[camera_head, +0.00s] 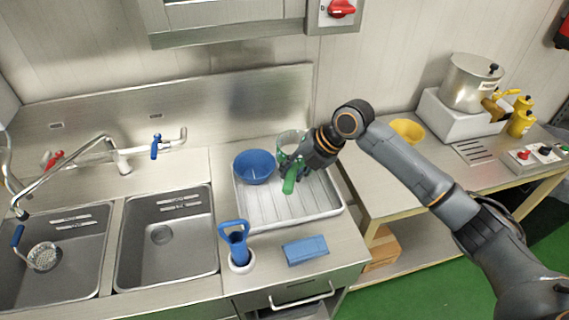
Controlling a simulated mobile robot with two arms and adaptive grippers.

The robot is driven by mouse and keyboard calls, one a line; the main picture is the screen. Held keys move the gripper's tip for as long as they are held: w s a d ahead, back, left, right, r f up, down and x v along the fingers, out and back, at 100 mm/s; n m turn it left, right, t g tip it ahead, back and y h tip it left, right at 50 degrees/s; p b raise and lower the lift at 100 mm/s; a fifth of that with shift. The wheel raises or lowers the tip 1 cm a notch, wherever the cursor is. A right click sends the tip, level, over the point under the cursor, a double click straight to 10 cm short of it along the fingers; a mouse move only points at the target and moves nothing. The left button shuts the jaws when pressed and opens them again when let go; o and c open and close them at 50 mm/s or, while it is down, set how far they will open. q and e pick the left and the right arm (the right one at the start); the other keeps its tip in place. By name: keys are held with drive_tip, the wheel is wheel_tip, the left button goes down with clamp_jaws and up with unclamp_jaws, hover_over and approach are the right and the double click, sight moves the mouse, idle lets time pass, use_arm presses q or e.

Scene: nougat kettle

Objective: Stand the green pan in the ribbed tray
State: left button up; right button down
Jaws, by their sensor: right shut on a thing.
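The ribbed tray (270,210) is pale, with a raised rim, and lies on the steel counter right of the sinks. The green pan shows as a green handle (290,183) over the tray and a green-edged round part (289,139) behind my gripper; the middle is hidden. My right gripper (293,171) is shut on the green pan, above the back right of the tray. I cannot tell whether the pan touches the tray. My left gripper is not in view.
A blue bowl (254,166) sits in the tray's back left. A blue-handled tool (236,240) stands in front of the tray, beside a blue block (305,250). Two sinks (165,262) lie left. A yellow bowl (407,129) and steel pot (470,82) stand on the right table.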

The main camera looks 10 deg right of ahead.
drive_tip(key=shift+w+d+f, duration=0.1)
drive_tip(key=shift+d+f, duration=0.05)
wheel_tip(320, 180, down, 18)
drive_tip(key=b, duration=0.9)
drive_tip(key=shift+f+b, duration=0.15)
drive_tip(key=shift+b, duration=0.25)
drive_tip(key=shift+f, duration=0.1)
drive_tip(key=shift+f+b, duration=0.45)
drive_tip(key=shift+b, duration=0.15)
idle(0.3)
